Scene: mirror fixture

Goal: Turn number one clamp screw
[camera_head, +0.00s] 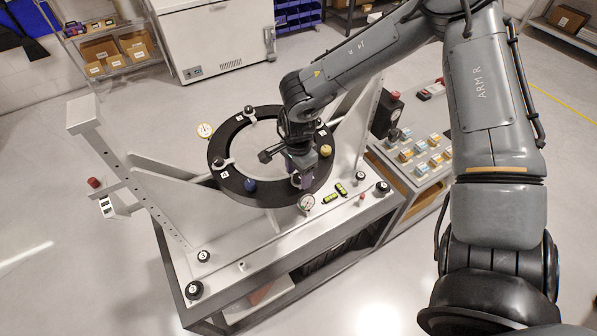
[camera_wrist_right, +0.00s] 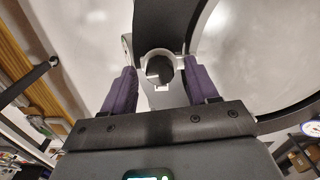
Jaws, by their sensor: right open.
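A black ring fixture (camera_head: 233,182) stands on a grey machine frame, with small clamps around its rim. One clamp with a black knob (camera_head: 249,110) is at the ring's back, another (camera_head: 222,164) at its left. My right gripper (camera_head: 301,176) is over the ring's front right edge and partly covers a clamp there. In the right wrist view, my right gripper (camera_wrist_right: 160,84) is open, its purple fingers on either side of a black clamp screw (camera_wrist_right: 160,69) in a light bracket. I cannot tell whether the fingers touch it. Its number is not readable. My left gripper is not in view.
A blue knob (camera_head: 250,185) and a yellow knob (camera_head: 325,150) are on the ring.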

